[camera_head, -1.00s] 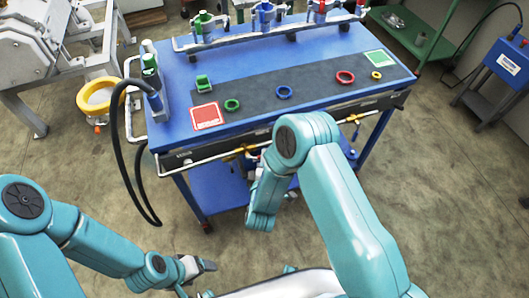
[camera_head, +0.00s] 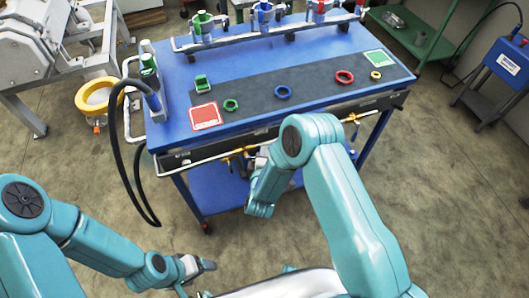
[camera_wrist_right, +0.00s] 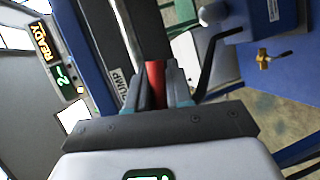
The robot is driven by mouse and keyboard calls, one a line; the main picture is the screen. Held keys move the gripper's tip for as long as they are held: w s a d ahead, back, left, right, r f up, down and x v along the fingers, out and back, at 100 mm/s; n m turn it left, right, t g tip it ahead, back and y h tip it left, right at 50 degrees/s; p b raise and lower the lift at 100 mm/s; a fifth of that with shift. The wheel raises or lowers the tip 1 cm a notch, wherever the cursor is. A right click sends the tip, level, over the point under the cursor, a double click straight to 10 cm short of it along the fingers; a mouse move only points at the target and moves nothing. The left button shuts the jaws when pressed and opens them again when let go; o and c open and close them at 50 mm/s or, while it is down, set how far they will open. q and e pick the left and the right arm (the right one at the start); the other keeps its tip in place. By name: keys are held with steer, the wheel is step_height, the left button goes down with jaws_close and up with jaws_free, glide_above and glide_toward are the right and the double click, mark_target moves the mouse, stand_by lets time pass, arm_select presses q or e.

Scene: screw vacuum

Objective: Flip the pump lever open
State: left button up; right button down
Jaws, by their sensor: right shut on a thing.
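The pump lever shows as a red handle (camera_wrist_right: 155,82) in the right wrist view, beside a panel labelled PUMP (camera_wrist_right: 119,84). My right gripper (camera_wrist_right: 157,88) is shut on this red handle, with one finger on each side. The lever's pivot is hidden behind the fingers. In the head view my right wrist is at the front side of the blue cart (camera_head: 180,128), below its top, and the lever cannot be made out there. My left gripper (camera_head: 207,265) is low in front of the cart, away from it; its finger gap is unclear.
A display reading READY (camera_wrist_right: 42,42) is beside the panel. Brass valves (camera_head: 352,120) and a rail line the cart's front. Coloured rings, such as a red one (camera_head: 344,77), lie on the dark mat (camera_head: 312,82). A black hose (camera_head: 116,150) hangs at the cart's left.

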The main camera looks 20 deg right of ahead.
steer(key=shift+d+r+n+t+h+b, duration=0.1)
steer(key=shift+r+n+t+h+b, duration=0.2)
steer(key=shift+r+n+h+b, duration=0.25)
steer(key=c, duration=1.1)
jaws_free()
steer(key=v, duration=1.6)
steer(key=shift+s, duration=0.15)
steer(key=shift+r, duration=0.1)
